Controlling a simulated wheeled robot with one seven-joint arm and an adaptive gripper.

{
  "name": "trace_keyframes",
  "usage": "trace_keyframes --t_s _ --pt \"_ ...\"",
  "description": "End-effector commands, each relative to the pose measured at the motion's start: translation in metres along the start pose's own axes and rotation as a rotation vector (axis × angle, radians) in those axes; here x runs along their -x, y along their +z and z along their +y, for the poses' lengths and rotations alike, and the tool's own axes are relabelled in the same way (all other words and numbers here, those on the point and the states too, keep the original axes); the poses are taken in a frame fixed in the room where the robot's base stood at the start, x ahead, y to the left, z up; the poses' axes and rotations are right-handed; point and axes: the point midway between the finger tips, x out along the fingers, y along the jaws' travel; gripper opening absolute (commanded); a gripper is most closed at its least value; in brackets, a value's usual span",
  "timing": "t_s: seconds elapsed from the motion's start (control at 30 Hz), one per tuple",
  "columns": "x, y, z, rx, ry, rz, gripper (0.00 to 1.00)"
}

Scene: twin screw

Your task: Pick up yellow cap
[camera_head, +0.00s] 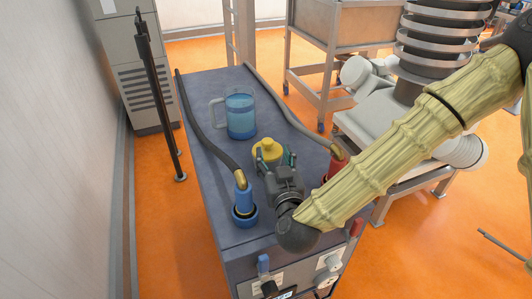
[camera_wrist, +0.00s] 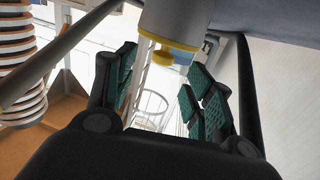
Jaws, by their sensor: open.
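The yellow cap (camera_head: 264,147) stands on the dark blue-grey cabinet top (camera_head: 215,90), near its middle, just beyond my gripper (camera_head: 277,160). In the wrist view the yellow cap (camera_wrist: 170,49) shows as a flat disc with a small knob, against a grey cylinder (camera_wrist: 172,18). It lies at the upper middle of that picture, toward the gap between the fingers. My gripper (camera_wrist: 165,85) is open, with its green-padded fingers apart and nothing held between them. In the head view my gripper hides the near part of the cap.
A blue transparent jug (camera_head: 240,117) stands behind the cap. A hose with a blue end (camera_head: 243,200) is at the left, and one with a red end (camera_head: 337,163) is at the right. A black post (camera_head: 157,95) stands left of the cabinet.

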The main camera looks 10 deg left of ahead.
Motion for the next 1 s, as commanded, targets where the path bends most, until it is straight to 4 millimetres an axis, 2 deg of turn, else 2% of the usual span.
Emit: trace_keyframes --t_s 0.1,0.37,0.7,1.0 --pt "-0.014 -0.002 0.0 -0.002 0.002 0.001 0.53" --pt "-0.027 -0.003 -0.001 -0.002 0.001 0.0 0.53" --pt "-0.065 -0.004 -0.004 -0.001 0.001 0.0 0.53" --pt "-0.073 -0.002 -0.004 -0.001 -0.001 0.0 0.53"
